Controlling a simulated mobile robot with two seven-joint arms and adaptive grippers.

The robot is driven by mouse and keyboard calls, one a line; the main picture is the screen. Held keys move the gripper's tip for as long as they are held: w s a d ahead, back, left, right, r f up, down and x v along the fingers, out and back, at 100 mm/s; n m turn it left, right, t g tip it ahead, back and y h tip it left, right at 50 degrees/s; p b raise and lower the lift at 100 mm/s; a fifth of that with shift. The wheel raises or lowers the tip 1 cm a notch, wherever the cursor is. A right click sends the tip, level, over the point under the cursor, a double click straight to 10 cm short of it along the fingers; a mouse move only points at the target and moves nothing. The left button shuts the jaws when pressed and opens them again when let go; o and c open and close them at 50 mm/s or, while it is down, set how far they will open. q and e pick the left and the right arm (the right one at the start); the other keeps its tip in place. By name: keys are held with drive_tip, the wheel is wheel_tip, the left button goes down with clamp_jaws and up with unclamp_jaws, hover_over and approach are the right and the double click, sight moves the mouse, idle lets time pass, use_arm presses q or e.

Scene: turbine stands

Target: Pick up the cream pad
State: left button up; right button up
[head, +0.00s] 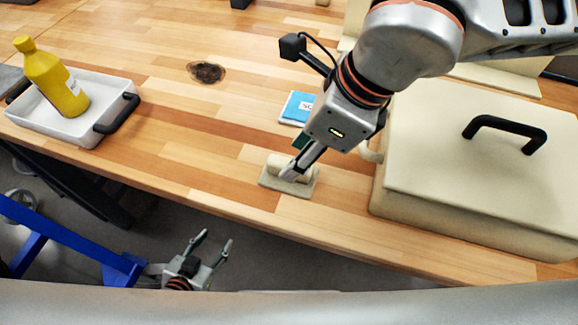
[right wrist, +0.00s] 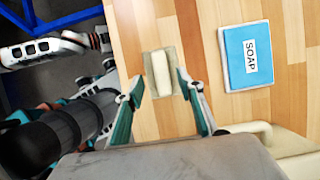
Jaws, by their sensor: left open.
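The cream pad (head: 302,190) lies on the wooden table near its front edge. It is a flat rectangle with a raised rounded grip on top. In the right wrist view the pad (right wrist: 161,73) shows between my right fingertips. My right gripper (head: 292,168) comes down from above, over the pad, and partly hides it. In the right wrist view that gripper (right wrist: 160,78) is open, a finger on each side of the raised grip, with gaps; I cannot tell whether it touches. My left gripper (head: 214,238) is open and empty, in front of and below the table edge.
A blue soap packet (head: 297,104) lies just behind the pad. A large cream box (head: 440,160) with a black handle stands on the right. A white tray (head: 50,122) with a yellow bottle (head: 55,82) is at left. A dark stain (head: 207,72) marks the table. The middle left is clear.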

drive_tip(key=x, duration=0.4)
drive_tip(key=shift+w+a+f, duration=0.1)
drive_tip(key=shift+w+f, duration=0.05)
drive_tip(key=shift+f, duration=0.05)
clamp_jaws()
drive_tip(key=shift+r, duration=0.1)
wheel_tip(320, 180, up, 20)
drive_tip(key=shift+p, duration=0.35)
